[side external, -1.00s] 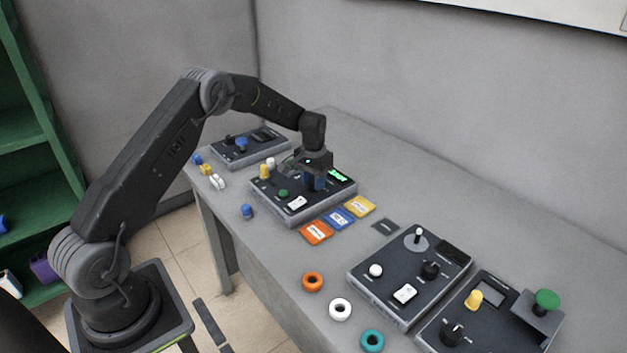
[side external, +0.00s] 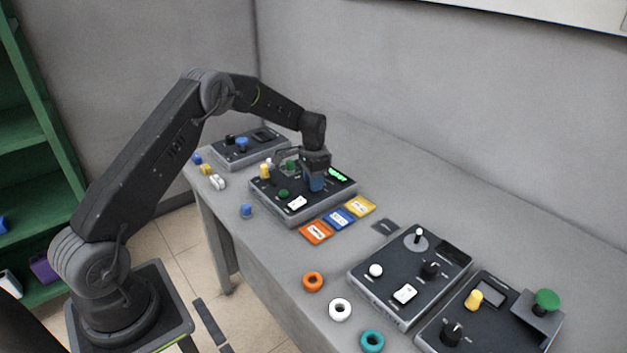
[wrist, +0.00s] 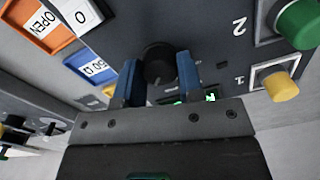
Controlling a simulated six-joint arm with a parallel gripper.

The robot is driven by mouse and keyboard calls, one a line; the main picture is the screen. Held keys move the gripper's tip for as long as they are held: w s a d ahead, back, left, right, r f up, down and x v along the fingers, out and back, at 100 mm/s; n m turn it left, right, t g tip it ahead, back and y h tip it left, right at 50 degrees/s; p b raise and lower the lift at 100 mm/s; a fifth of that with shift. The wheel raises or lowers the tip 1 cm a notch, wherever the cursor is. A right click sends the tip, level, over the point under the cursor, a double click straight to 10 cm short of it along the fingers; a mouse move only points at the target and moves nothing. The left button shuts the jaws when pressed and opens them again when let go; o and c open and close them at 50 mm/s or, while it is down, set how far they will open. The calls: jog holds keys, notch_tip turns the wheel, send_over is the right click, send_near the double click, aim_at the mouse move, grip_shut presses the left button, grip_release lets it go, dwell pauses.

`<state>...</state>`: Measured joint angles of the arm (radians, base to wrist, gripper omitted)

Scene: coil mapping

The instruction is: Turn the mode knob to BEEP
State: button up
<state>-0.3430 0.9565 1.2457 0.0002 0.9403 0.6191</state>
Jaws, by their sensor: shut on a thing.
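The mode knob (wrist: 158,66) is a round black knob on a dark panel, seen in the wrist view between the blue fingers of my gripper (wrist: 157,78). The fingers are shut on it from both sides. In the side view my gripper (side external: 315,188) points down onto the dark control box (side external: 285,206), and its fingers hide the knob. A small green-lit display (side external: 338,174) on the box also shows in the wrist view (wrist: 211,97), partly covered by my gripper. The knob's position marks cannot be read.
The same box carries a yellow button (side external: 265,171), a green button (side external: 283,194) and a white rocker switch (side external: 297,203). Orange, blue (side external: 339,218) and yellow cards lie in front. Other control boxes (side external: 410,275) and coloured rings (side external: 340,309) stand to the right.

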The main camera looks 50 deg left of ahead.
jog(key=shift+r, duration=0.1)
jog(key=o, duration=0.9)
jog(key=shift+r, duration=6.9)
